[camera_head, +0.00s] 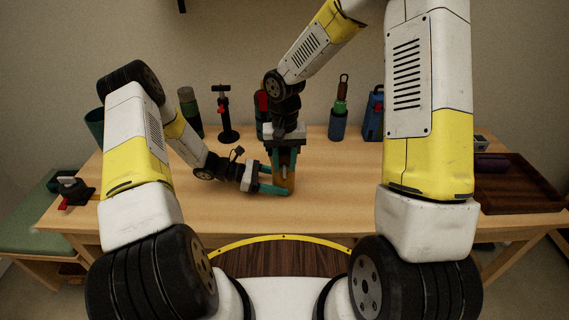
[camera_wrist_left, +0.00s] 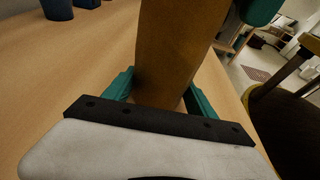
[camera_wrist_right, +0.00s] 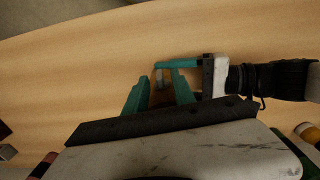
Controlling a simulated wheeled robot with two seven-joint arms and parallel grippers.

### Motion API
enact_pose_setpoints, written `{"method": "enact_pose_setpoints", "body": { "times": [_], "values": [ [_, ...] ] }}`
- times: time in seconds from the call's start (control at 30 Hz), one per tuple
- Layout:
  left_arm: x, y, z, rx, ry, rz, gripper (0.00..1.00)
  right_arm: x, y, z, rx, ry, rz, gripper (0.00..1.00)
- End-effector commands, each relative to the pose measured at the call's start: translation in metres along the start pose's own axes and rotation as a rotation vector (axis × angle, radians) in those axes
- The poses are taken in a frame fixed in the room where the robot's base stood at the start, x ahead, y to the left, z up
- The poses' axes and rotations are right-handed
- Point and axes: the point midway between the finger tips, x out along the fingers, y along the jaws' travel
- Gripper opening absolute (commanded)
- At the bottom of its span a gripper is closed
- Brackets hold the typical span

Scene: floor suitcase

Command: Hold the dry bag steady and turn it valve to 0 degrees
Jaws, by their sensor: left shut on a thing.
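The dry bag (camera_head: 284,184), a brown-orange upright body, stands on the wooden table in front of me. It shows large in the left wrist view (camera_wrist_left: 172,55). My left gripper (camera_head: 274,179) is shut on its side, with a teal finger on either side in the left wrist view (camera_wrist_left: 160,95). My right gripper (camera_head: 285,160) points down over the bag's top, its teal fingers apart. In the right wrist view, a small grey part (camera_wrist_right: 159,77), possibly the valve, shows between the fingertips. Its angle is too small to tell.
A brown tray (camera_head: 520,185) lies at right. A black-and-red tool (camera_head: 75,190) is at left. The front table is clear.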

Motion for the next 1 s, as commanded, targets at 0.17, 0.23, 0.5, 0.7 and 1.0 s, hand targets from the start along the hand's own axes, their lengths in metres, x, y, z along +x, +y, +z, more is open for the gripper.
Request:
{"method": "enact_pose_setpoints", "body": {
  "times": [0.17, 0.23, 0.5, 0.7, 1.0],
  "values": [
    [-0.0002, 0.0003, -0.0003, 0.0, 0.001, 0.001, 0.42, 0.001, 0.0001, 0.0, 0.0, 0.0, 0.0, 0.31],
    [-0.0002, 0.0003, -0.0003, 0.0, 0.001, 0.001, 0.42, 0.0009, 0.0001, 0.0, 0.0, 0.0, 0.0, 0.31],
    [-0.0002, 0.0003, -0.0003, 0.0, 0.001, 0.001, 0.42, 0.0007, 0.0001, -0.0001, 0.0, 0.001, 0.0, 0.0],
    [-0.0003, 0.0002, -0.0004, 0.0, 0.001, 0.001, 0.42, 0.0011, -0.0029, 0.0001, -0.005, 0.0, 0.038, 0.0],
    [-0.0003, 0.0002, -0.0004, 0.0, 0.001, 0.001, 0.42, 0.0012, -0.0045, -0.0002, -0.001, 0.001, 0.131, 0.0]
  ]
}}
